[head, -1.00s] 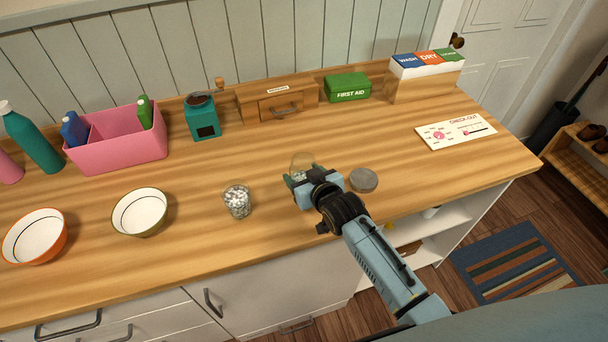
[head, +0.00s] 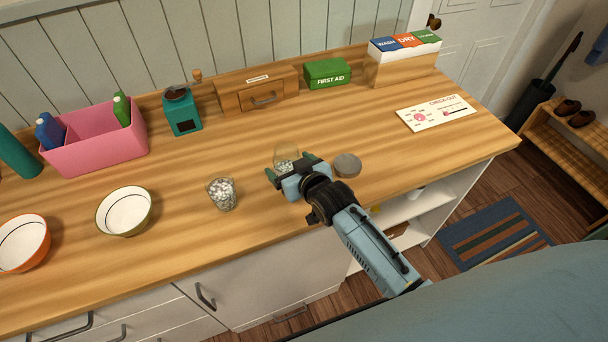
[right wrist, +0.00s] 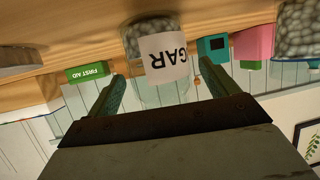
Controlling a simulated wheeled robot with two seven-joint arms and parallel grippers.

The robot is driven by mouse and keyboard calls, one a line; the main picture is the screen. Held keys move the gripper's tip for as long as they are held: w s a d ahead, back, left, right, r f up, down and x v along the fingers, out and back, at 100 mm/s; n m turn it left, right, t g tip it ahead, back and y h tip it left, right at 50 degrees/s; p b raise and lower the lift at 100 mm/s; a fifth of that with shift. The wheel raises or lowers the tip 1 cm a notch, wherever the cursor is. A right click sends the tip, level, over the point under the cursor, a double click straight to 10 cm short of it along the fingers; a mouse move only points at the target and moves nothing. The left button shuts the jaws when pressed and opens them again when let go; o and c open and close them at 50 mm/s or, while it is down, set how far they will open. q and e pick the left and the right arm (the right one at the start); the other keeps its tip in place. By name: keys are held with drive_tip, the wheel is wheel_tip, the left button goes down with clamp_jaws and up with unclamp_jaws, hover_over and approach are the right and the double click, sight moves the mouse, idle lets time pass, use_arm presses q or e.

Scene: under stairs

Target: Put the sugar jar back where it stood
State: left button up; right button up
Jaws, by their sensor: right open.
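The sugar jar (head: 287,155) is clear glass and stands on the wooden counter, partly hidden by my right gripper in the head view. In the right wrist view the jar (right wrist: 160,85) appears upside down, with grey-white contents and a white label whose letters "GAR" show. My right gripper (head: 292,168) is open, with one green finger to each side of the jar. In the wrist view its fingertips (right wrist: 166,80) flank the jar with gaps on both sides. My left gripper is not in view.
A glass of whitish pieces (head: 222,195) stands left of the gripper. A round grey lid (head: 347,165) lies close on the right. Two bowls (head: 124,211) are further left. A pink caddy (head: 100,145), teal grinder (head: 182,112) and wooden drawer box (head: 255,92) line the back.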

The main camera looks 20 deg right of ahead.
drive_tip(key=v, duration=1)
drive_tip(key=shift+s+d+p, duration=0.15)
drive_tip(key=shift+s+p, duration=0.05)
drive_tip(key=shift+p, duration=0.15)
